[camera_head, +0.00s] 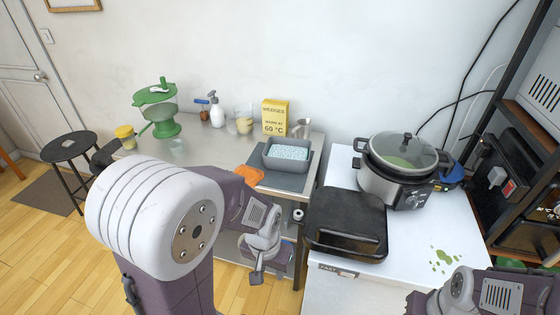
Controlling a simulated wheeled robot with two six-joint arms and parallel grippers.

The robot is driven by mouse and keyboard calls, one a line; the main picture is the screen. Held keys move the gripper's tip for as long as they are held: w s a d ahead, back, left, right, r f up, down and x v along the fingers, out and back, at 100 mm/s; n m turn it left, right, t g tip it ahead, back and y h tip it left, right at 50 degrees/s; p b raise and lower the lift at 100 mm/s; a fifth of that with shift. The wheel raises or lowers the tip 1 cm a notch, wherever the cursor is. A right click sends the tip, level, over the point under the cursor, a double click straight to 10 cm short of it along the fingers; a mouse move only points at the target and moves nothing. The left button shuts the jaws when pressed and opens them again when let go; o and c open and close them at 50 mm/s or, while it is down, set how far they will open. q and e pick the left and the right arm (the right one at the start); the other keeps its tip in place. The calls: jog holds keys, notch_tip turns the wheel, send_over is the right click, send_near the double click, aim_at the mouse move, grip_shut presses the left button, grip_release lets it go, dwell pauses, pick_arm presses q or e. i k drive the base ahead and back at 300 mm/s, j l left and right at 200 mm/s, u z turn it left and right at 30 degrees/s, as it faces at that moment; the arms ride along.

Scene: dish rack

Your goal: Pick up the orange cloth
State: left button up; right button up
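The orange cloth (249,174) lies on the metal counter at the left edge of the grey mat. My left forearm covers part of it. My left gripper (257,272) points down in front of the counter's front edge, below and nearer than the cloth and apart from it. Its fingers are small and seen at an angle, so its opening is unclear. My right gripper (416,302) is at the bottom right by the white worktop, far from the cloth, and its fingers are partly cut off by the frame.
A grey tub (287,155) of bluish-white contents stands on the mat (268,180). A yellow box (275,116), a white bottle (217,112) and a green strainer device (158,108) stand behind. A slow cooker (398,175) and black grill (347,222) occupy the white worktop (440,220).

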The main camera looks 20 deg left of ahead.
aim_at(253, 176)
jog(key=j+z, duration=0.3)
jog(key=j, duration=0.25)
jog(key=i+j+z, duration=0.1)
jog(key=j+z, duration=0.15)
jog(key=j, duration=0.3)
jog(key=j+z, duration=0.3)
jog(key=j, duration=0.25)
jog(key=k+j+z, duration=0.25)
jog(key=j, duration=0.3)
jog(key=j+z, duration=0.3)
jog(key=j, duration=0.25)
jog(key=k, duration=0.05)
